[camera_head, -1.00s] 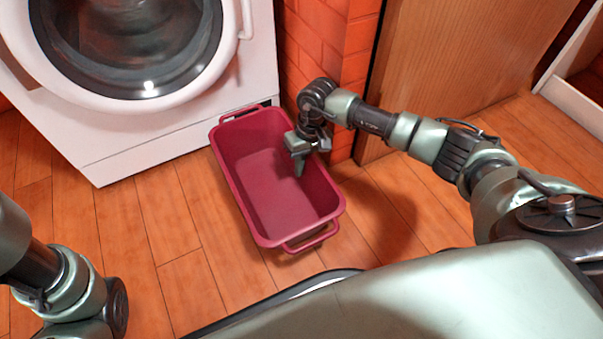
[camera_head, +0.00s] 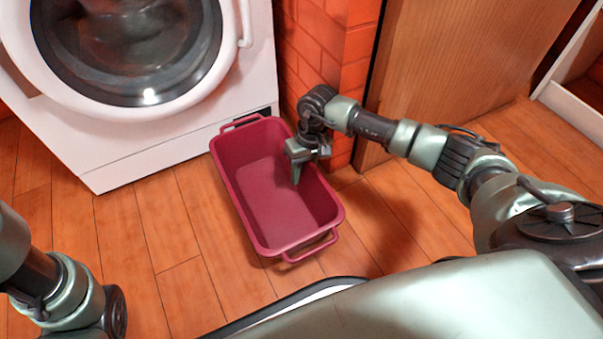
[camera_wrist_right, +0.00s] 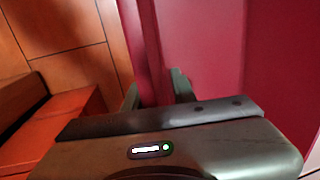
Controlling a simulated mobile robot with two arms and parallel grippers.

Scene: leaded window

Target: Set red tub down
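The red tub (camera_head: 270,190) is an open, empty, long box with a looped handle at each short end. It is upright in front of the washing machine, at or just above the floor; I cannot tell if it touches. My right gripper (camera_head: 296,172) reaches over the tub's right long side, with one finger inside. In the right wrist view the tub's rim (camera_wrist_right: 152,60) runs between the two fingers of the right gripper (camera_wrist_right: 156,92), which look closed on it. My left arm shows at the lower left, but its gripper is out of view.
The white washing machine (camera_head: 170,140) stands close behind the tub. A brick wall corner (camera_head: 345,60) and a wooden panel (camera_head: 460,60) are behind my right arm. Wooden floor (camera_head: 150,240) is clear left of the tub. A white frame (camera_head: 575,110) is far right.

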